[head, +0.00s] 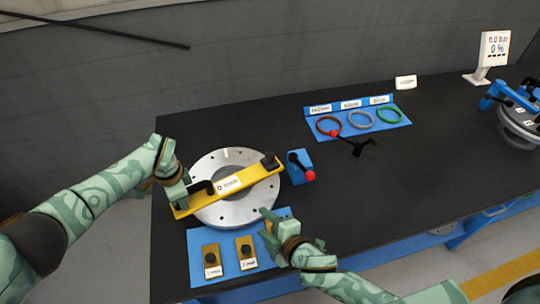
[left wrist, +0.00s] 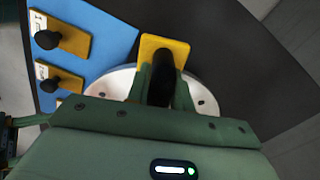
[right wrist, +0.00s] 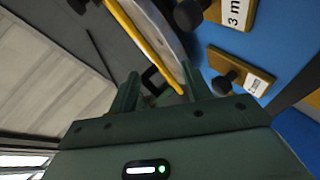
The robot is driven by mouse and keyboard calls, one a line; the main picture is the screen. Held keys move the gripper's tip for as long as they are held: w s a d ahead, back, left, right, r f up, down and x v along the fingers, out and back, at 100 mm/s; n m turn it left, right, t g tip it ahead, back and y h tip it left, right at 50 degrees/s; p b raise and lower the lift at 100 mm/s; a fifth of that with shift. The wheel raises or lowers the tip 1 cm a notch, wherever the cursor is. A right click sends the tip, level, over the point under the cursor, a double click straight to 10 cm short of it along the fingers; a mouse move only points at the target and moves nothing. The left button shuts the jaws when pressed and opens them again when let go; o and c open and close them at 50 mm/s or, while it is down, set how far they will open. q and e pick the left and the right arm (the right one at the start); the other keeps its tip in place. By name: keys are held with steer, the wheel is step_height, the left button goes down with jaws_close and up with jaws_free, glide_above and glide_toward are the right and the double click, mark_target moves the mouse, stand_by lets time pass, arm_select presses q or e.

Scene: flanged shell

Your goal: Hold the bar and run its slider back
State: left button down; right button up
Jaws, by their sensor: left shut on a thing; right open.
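A yellow bar (head: 237,183) with a white label lies across a round grey metal flange (head: 240,212). A black handle (left wrist: 167,72) stands near its left end, and a black block (head: 269,160) sits near its right end. I cannot tell for sure which part is the slider. My left gripper (head: 182,190) is shut on the black handle; the bar's yellow end shows beyond the fingers in the left wrist view (left wrist: 163,43). My right gripper (head: 267,224) is open and empty near the flange's front edge, apart from the bar. The bar's edge shows in the right wrist view (right wrist: 138,38).
A blue plate (head: 198,240) in front holds two yellow pieces with black knobs, close to my right gripper. A blue block with a red-tipped lever (head: 309,176) stands right of the flange. A blue tray (head: 395,122) with coloured rings lies behind.

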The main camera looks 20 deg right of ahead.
mark_target(271, 158)
steer(key=w+d+r+n+h, duration=0.1)
steer(key=w+n+h, duration=0.1)
steer(key=w+n, duration=0.1)
steer(key=w+d+r+n+h, duration=0.2)
steer(key=w+n, duration=0.1)
steer(key=n, duration=0.3)
steer(key=w+d+r+n+t+h, duration=0.1)
steer(key=w+r+n+h, duration=0.1)
steer(key=n, duration=0.3)
steer(key=shift+w+d+r, duration=0.15)
steer(key=shift+w+d, duration=0.1)
steer(key=shift+w, duration=0.45)
steer(key=w+f, duration=0.1)
steer(key=w, duration=0.3)
steer(key=w+d+f+n, duration=0.1)
steer(key=w, duration=0.3)
steer(key=w+d+f+n, duration=0.1)
steer(key=w, duration=0.3)
steer(key=shift+f+h, duration=0.4)
